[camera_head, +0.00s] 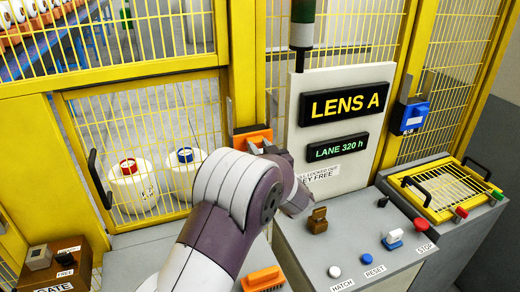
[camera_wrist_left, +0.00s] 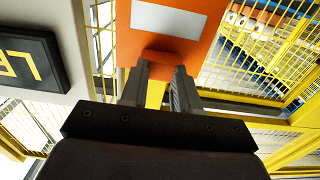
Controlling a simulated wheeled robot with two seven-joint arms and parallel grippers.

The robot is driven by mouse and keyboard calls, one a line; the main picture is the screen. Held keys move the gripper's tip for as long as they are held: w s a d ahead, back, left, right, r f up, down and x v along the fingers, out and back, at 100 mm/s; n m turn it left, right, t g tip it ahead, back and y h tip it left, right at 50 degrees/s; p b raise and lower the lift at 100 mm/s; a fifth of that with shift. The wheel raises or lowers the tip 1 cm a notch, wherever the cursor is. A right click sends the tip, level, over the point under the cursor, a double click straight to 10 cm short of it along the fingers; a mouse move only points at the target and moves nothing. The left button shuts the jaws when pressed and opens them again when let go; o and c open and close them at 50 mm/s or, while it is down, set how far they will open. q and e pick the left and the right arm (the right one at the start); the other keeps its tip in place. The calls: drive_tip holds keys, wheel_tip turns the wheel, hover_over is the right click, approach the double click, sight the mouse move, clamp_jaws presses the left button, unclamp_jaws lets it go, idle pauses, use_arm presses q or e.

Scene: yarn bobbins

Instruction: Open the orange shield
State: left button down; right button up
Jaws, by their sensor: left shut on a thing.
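The orange shield (camera_head: 253,137) is on the yellow post beside the mesh door, left of the LENS A panel. It is partly hidden behind my left arm in the head view. In the left wrist view the orange shield (camera_wrist_left: 178,50) fills the top middle and carries a light grey label. My left gripper (camera_head: 272,149) is at its lower edge. In the left wrist view the left gripper (camera_wrist_left: 161,82) has its two fingers on either side of an orange part at the shield's lower end and is shut on it. My right gripper is not in view.
A grey console with buttons and a brown knob (camera_head: 318,220) stands at the right. A mesh door with a black handle (camera_head: 99,178) encloses two white bobbins (camera_head: 133,187). An orange brush-like thing (camera_head: 263,279) lies at the bottom. A blue lock (camera_head: 414,116) is at upper right.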

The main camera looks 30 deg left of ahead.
use_arm(q)
wheel_tip(320, 180, up, 9)
drive_tip(key=p, duration=0.5)
drive_tip(key=c, duration=0.8)
unclamp_jaws()
drive_tip(key=shift+c, duration=0.2)
drive_tip(key=shift+d, duration=0.1)
drive_tip(key=shift+s, duration=0.1)
drive_tip(key=b+v, duration=0.4)
drive_tip(key=v, duration=0.8)
drive_tip(key=shift+s+d+b, duration=0.2)
drive_tip(key=shift+b, duration=0.1)
